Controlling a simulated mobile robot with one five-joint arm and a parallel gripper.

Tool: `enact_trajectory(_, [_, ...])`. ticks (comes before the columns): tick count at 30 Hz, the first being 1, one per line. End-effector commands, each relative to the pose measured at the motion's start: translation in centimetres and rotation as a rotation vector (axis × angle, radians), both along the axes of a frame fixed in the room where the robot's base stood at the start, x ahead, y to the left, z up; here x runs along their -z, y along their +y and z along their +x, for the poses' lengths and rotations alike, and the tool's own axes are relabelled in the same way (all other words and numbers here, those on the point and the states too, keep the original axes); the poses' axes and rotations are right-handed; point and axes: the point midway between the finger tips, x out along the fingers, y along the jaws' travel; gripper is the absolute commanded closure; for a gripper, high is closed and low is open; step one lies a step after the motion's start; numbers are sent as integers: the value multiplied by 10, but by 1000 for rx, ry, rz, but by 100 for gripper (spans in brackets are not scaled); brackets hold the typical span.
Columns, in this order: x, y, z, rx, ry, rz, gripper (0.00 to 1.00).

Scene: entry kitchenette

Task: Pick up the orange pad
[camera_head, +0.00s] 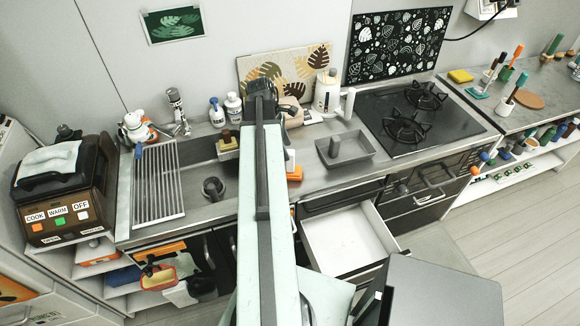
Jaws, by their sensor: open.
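A small orange pad (295,174) lies on the counter (320,178) just right of my arm, near the front edge; my arm may hide part of it. My gripper (262,86) is the dark end of the pale arm, far back over the counter in front of the leaf-patterned board. It is well behind the orange pad and apart from it. Its fingers are small and dark in this view, and I see nothing held in them.
A grey tray (362,158) and a white canister (327,92) stand right of my arm. A drying rack (157,190) covers the sink's left side. An open white drawer (345,243) juts out below the counter. The black cooktop (420,125) is further right.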

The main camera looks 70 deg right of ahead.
Motion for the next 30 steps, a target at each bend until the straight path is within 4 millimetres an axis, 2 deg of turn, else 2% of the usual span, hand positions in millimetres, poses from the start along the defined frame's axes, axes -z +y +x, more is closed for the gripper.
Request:
enact_trajectory(8, [28, -2, -5, 2, -1, 0, 44])
enact_trajectory(14, [31, -3, -7, 1, -1, -1, 44])
enact_trajectory(22, [74, -11, -20, 1, -1, -1, 44])
enact_trajectory(30, [74, -11, -22, -1, -2, -2, 44])
